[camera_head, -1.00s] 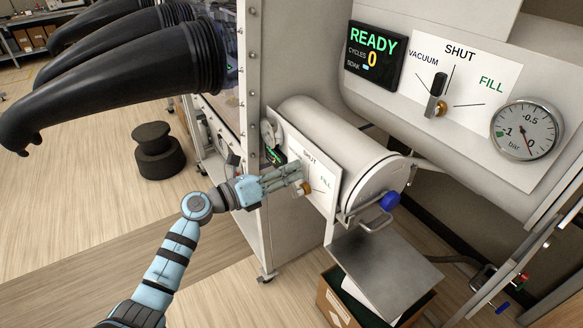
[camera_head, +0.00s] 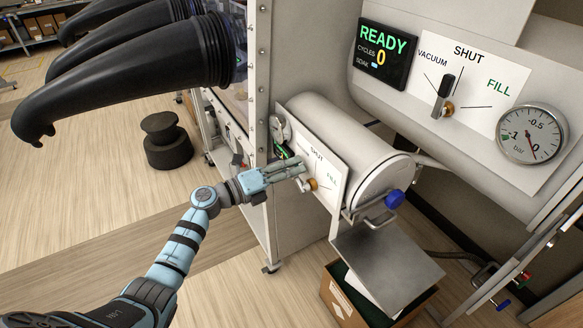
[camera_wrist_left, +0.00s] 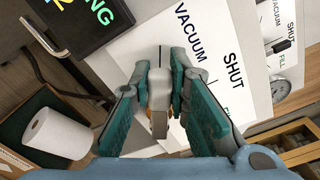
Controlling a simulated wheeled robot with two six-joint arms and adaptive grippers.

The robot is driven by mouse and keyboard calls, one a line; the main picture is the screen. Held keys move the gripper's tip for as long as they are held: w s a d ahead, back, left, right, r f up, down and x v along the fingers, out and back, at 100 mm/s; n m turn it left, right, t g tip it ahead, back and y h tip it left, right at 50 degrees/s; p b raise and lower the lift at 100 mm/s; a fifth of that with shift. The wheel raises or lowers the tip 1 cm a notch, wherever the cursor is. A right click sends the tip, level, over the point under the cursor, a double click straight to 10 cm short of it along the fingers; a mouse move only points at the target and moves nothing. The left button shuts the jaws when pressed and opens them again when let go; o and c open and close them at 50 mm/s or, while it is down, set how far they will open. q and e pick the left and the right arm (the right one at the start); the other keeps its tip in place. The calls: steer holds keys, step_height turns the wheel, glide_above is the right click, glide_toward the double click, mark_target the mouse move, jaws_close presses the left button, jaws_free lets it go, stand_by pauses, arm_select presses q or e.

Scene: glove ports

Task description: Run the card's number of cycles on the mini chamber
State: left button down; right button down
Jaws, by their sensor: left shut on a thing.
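The mini chamber (camera_head: 352,142) is a pale horizontal cylinder with a white valve panel (camera_head: 331,192) marked SHUT and FILL. My left gripper (camera_head: 301,168) is at this panel, shut on the small valve lever just up and left of its brass pivot (camera_head: 311,184). In the left wrist view the grey lever (camera_wrist_left: 158,100) stands between my two fingers, on the VACUUM side of the panel. The small display (camera_wrist_left: 75,25) is cut off there; green letters "NG" show. A small gauge (camera_head: 279,128) is too small to read. My right gripper is not in view.
The large chamber's display (camera_head: 386,52) reads READY, cycles 0. Its lever (camera_head: 444,94) stands near SHUT beside a big gauge (camera_head: 530,134). Black gloves (camera_head: 130,75) stick out above my left arm. A metal shelf (camera_head: 385,268) hangs over a cardboard box (camera_head: 345,300).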

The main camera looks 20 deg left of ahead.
arm_select(q)
steer(key=c, duration=1.5)
jaws_free()
steer(key=shift+a+f, duration=0.1)
steer(key=shift+a, duration=0.05)
steer(key=v, duration=1.2)
